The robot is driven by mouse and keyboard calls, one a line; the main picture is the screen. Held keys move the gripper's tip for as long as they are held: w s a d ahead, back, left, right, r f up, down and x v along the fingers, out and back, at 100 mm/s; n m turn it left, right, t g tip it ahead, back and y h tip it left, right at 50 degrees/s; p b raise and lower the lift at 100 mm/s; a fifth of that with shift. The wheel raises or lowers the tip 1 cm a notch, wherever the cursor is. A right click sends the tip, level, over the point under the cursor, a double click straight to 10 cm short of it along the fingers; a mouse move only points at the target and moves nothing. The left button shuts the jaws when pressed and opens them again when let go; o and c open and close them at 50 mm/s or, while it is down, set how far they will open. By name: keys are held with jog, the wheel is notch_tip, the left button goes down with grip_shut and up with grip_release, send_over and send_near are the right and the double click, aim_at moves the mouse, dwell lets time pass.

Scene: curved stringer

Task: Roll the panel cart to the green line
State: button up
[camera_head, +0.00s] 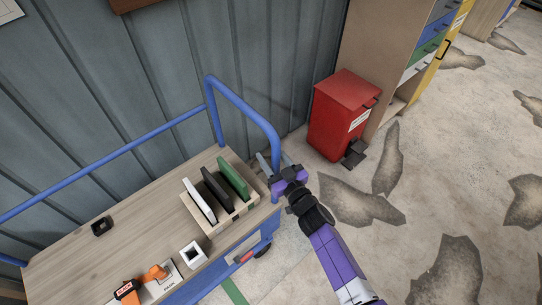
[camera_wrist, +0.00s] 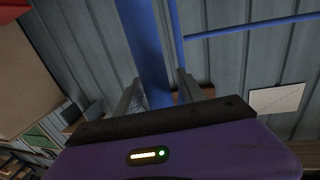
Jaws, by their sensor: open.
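The panel cart (camera_head: 130,225) has a wooden top and a blue frame, and stands along the left wall. Its blue handle (camera_head: 247,107) rises at the cart's right end. My gripper (camera_head: 273,164) is at the handle's near upright. In the wrist view the blue bar (camera_wrist: 147,45) passes between the two open fingers of my gripper (camera_wrist: 160,85), and I cannot tell if either finger touches it. A green line (camera_head: 235,291) shows on the floor at the cart's near side, partly hidden by the cart.
On the cart are a rack with white, black and green panels (camera_head: 231,177), a white square block (camera_head: 193,255), a black square piece (camera_head: 102,226) and an orange-and-black tool (camera_head: 130,291). A red pedal bin (camera_head: 338,115) stands beyond the handle. Patchy floor (camera_head: 425,195) lies clear at right.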

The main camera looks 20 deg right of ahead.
grip_shut()
dwell(1.4)
